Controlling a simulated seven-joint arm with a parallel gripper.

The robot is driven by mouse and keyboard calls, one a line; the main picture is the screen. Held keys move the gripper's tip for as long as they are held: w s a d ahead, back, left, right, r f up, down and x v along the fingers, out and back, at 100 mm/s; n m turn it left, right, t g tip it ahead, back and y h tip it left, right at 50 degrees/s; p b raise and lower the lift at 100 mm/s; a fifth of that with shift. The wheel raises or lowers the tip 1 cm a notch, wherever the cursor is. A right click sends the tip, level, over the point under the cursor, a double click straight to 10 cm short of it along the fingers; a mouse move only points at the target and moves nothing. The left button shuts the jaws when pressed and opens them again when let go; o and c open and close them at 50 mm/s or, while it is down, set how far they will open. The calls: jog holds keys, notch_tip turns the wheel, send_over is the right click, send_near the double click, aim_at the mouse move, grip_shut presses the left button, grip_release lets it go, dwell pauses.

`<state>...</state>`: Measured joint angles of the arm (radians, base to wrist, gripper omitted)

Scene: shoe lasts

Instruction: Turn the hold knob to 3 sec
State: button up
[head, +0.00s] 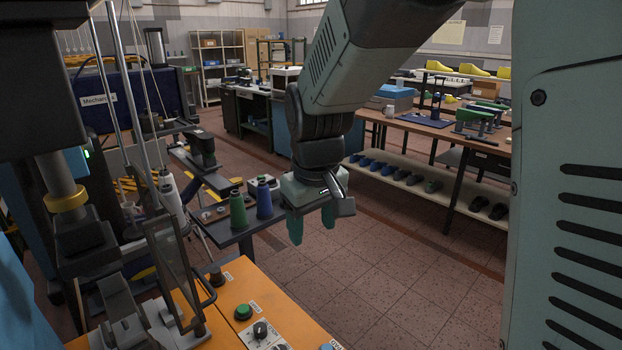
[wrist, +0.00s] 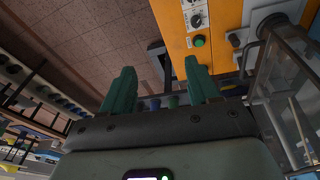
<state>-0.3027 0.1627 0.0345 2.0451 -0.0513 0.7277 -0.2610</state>
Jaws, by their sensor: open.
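The hold knob (head: 260,328) is a dark round knob on a white dial plate, set in the orange panel (head: 282,318) at the bottom of the head view. A knob on a white plate, likely the same one, shows in the wrist view (wrist: 196,20) near the top edge. The dial marks are too small to read. My gripper (head: 312,226) hangs in the air above and behind the panel, apart from the knob. Its two green fingers also show in the wrist view (wrist: 160,72), spread apart with nothing between them.
A green button (head: 243,312) sits beside the knob. A clear guard (head: 172,262) with a bent handle stands to its left on the machine. Green and blue thread cones (head: 238,210) stand on a dark stand behind. Open tiled floor (head: 350,275) lies to the right.

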jog(key=w+a+f+n+g, duration=0.1)
jog(key=w+a+f+n, duration=0.1)
jog(key=a+f, duration=0.3)
jog(key=w+a+f+n+g, duration=0.1)
jog(key=w+a+f, duration=0.15)
jog(key=f, duration=0.55)
jog(key=n, duration=0.2)
send_near(260, 327)
notch_tip(260, 327, down, 9)
jog(key=shift+w+a+r, duration=0.1)
jog(key=shift+w, duration=0.05)
jog(key=c, duration=1)
jog(key=shift+c, duration=0.2)
